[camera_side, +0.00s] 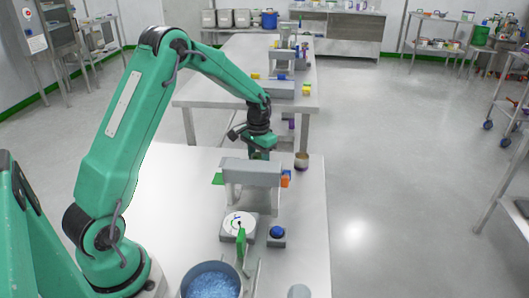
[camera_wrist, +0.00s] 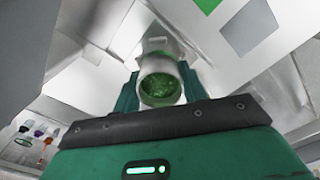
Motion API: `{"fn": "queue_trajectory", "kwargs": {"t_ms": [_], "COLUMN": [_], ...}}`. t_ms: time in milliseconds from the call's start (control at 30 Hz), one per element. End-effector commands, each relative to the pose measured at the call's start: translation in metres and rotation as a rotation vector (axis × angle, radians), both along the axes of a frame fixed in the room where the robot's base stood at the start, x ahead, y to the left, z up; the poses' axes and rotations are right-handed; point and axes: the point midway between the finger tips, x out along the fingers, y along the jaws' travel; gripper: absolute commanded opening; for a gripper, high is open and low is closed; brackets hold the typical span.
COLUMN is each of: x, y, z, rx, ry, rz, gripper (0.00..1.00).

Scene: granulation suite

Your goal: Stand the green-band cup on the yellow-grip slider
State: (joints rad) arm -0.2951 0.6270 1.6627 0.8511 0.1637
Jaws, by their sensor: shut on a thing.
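My gripper (camera_wrist: 161,92) is shut on the green-band cup (camera_wrist: 159,68). In the wrist view the cup is pale, with a green rim and green contents, between my two green fingers. In the side view my gripper (camera_side: 260,152) is just behind the grey block (camera_side: 250,173) on the near table, and I cannot make out the cup there. A green piece (camera_side: 218,179) sticks out at the block's left and an orange piece (camera_side: 285,181) at its right. I see no yellow grip on this block; small yellow pieces (camera_side: 306,90) show by a similar block on the far table.
A dark-banded cup (camera_side: 302,161) stands near the table's far right corner. In front of the block are a round white dial (camera_side: 238,224), a blue button (camera_side: 277,233), a green upright piece (camera_side: 241,246) and a pan of blue granules (camera_side: 211,282). The table's left part looks clear.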

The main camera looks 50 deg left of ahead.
Motion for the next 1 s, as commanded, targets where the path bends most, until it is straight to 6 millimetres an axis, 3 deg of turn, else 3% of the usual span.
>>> {"fn": "queue_trajectory", "kwargs": {"t_ms": [1000], "x": [0.0000], "y": [0.0000], "z": [-0.0096], "rx": [0.000], "ry": [0.000], "rz": [0.000], "gripper": [0.17]}}
